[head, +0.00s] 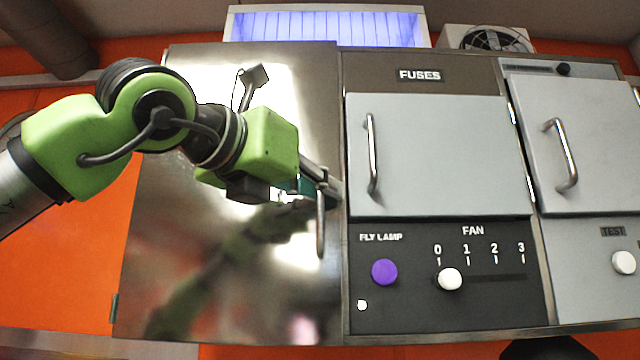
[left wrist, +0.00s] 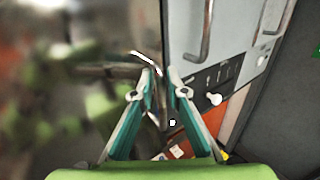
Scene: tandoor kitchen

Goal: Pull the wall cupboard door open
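The wall cupboard door (head: 215,240) is a large shiny steel panel on the left of the cabinet row. It looks shut, its right edge meeting the frame. Its upright bar handle (head: 320,228) is near that right edge. My left gripper (head: 328,188) is at the upper part of the handle, its fingers pointing at the door. In the left wrist view, its fingertips (left wrist: 161,78) stand apart, with the handle (left wrist: 150,66) showing between them. I cannot tell whether either finger touches the bar. My right gripper is in neither view.
The grey fuses door (head: 440,150) with its own handle is just right. Below it is a black panel (head: 400,310) with a purple button (head: 384,272) and a white fan knob (head: 450,279). Another handled grey door (head: 590,150) is at far right.

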